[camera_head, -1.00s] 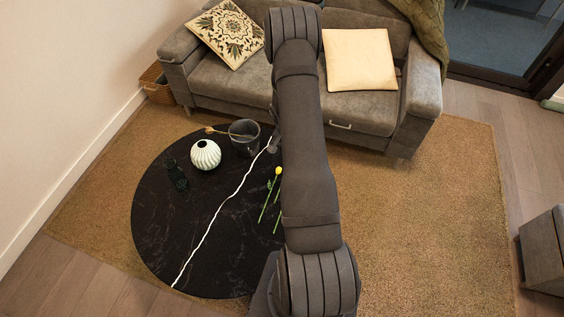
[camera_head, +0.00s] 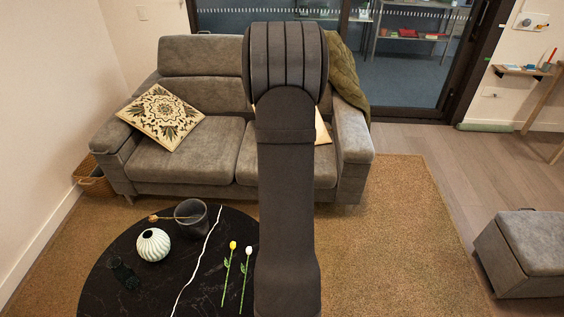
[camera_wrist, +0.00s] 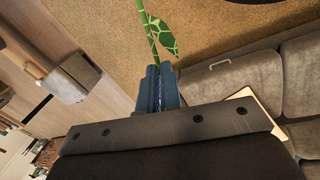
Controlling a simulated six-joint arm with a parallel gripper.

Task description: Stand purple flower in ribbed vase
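The ribbed vase (camera_head: 153,244) is round and pale, with a small dark mouth. It stands upright on the black round table (camera_head: 205,270) at the lower left of the head view. My gripper (camera_wrist: 160,75) shows in the wrist view, shut on a green flower stem (camera_wrist: 147,32) with a broad leaf. The blossom of this held flower is not visible, so I cannot see its colour. No purple flower shows on the table. In the head view my raised arm hides the gripper, and the held flower is not visible there.
A yellow flower (camera_head: 233,246) and a white flower (camera_head: 248,252) lie on the table, right of its white vein. A dark pot (camera_head: 190,215) holding a wooden stick stands behind the vase. The sofa (camera_head: 190,150) is behind.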

